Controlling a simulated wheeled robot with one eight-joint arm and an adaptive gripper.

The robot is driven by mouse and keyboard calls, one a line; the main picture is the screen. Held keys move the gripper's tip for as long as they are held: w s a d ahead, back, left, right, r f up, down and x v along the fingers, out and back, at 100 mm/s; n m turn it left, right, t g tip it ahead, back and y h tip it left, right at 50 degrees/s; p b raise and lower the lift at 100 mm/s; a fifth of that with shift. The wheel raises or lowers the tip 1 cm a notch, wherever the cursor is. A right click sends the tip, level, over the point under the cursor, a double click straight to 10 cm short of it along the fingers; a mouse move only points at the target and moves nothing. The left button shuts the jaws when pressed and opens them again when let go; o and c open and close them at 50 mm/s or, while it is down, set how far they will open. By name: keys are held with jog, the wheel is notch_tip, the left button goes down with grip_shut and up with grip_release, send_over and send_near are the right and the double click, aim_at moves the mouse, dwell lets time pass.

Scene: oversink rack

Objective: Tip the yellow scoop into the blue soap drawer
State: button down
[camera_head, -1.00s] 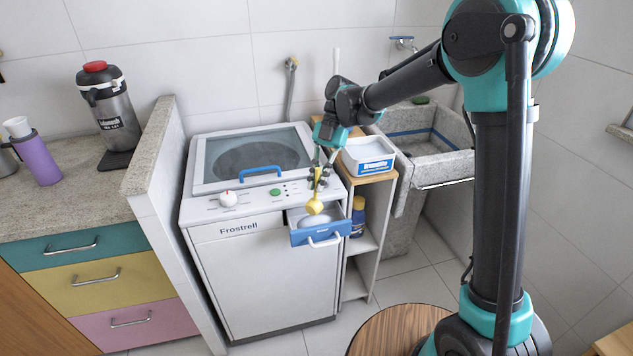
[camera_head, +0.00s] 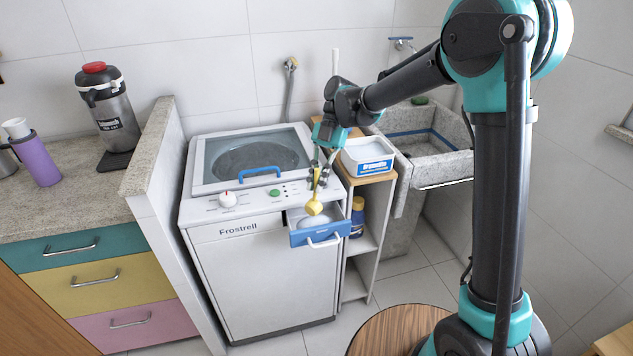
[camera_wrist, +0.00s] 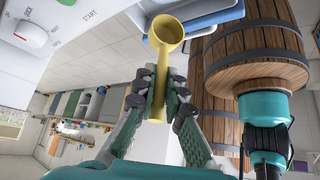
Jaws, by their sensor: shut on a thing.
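The yellow scoop (camera_head: 313,208) hangs bowl-down from my gripper (camera_head: 319,181), over the open blue soap drawer (camera_head: 312,238) at the top right of the white washer's front. In the wrist view my gripper (camera_wrist: 165,98) is shut on the scoop's handle. The scoop's round bowl (camera_wrist: 166,34) lies beyond the fingertips and looks tilted; I cannot tell what is in it. The blue drawer also shows beside the bowl in the wrist view (camera_wrist: 215,20). A pale patch shows inside the drawer, partly behind the bowl.
The washer's panel has a white knob (camera_head: 228,199) and a green button (camera_head: 275,192). A white-and-blue tub (camera_head: 368,157) stands on the wooden shelf to the right, with a blue bottle (camera_head: 357,215) below. A stone sink (camera_head: 430,150) is further right.

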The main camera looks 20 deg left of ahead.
aim_at(317, 168)
jog(key=shift+r, duration=0.15)
jog(key=shift+r, duration=2.85)
